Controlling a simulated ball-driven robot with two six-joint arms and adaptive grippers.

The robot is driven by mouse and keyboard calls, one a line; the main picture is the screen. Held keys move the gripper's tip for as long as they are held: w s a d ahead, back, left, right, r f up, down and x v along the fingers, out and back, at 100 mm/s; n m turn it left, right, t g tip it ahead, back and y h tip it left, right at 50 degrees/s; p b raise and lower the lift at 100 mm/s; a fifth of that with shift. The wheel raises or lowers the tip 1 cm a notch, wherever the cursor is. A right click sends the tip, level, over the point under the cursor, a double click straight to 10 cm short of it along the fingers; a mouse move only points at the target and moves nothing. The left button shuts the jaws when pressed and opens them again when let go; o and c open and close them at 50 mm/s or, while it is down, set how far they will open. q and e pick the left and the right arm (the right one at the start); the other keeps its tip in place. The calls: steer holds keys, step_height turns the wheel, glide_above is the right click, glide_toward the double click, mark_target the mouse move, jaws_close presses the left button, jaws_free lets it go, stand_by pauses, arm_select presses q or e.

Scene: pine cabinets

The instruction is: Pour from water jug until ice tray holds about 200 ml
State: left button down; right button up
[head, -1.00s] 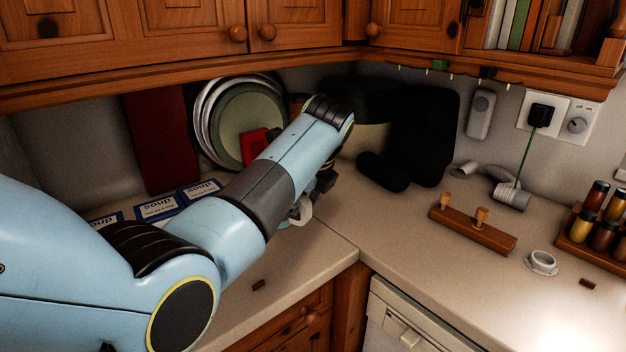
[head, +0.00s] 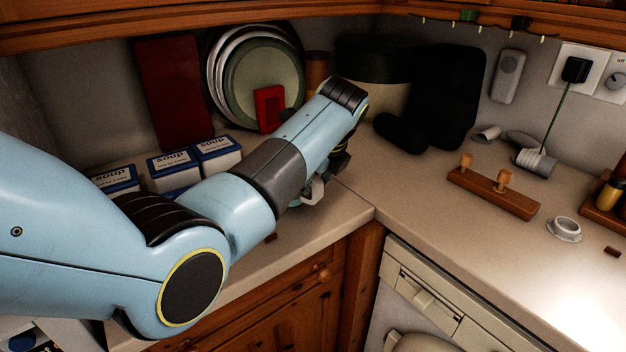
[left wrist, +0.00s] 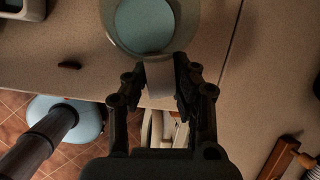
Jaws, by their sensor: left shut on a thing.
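The water jug (left wrist: 112,32) is a pale, round vessel with blue-green water (left wrist: 145,24) in it, seen from above in the left wrist view. My left gripper (left wrist: 161,84) is shut on the jug's light handle (left wrist: 160,72). In the head view my left arm hides most of the jug; part of its light handle (head: 317,191) shows below my left gripper (head: 338,160). The jug looks upright; I cannot tell whether it touches the counter. I cannot make out the ice tray in either view. My right gripper is not in view.
Soup boxes (head: 180,167) stand left of my arm, with plates (head: 262,85) and a red box (head: 269,108) behind. Dark objects (head: 440,95) fill the corner. A dark-rimmed container (left wrist: 24,12) shows in the wrist view.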

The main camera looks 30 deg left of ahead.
arm_select(q)
steer(key=shift+f+b, duration=0.6)
steer(key=shift+f, duration=0.05)
steer(key=c, duration=1)
jaws_free()
steer(key=p+v, duration=0.5)
steer(key=v, duration=0.1)
steer(key=p+v, duration=0.2)
steer(key=v, duration=0.1)
steer(key=shift+p, duration=0.4)
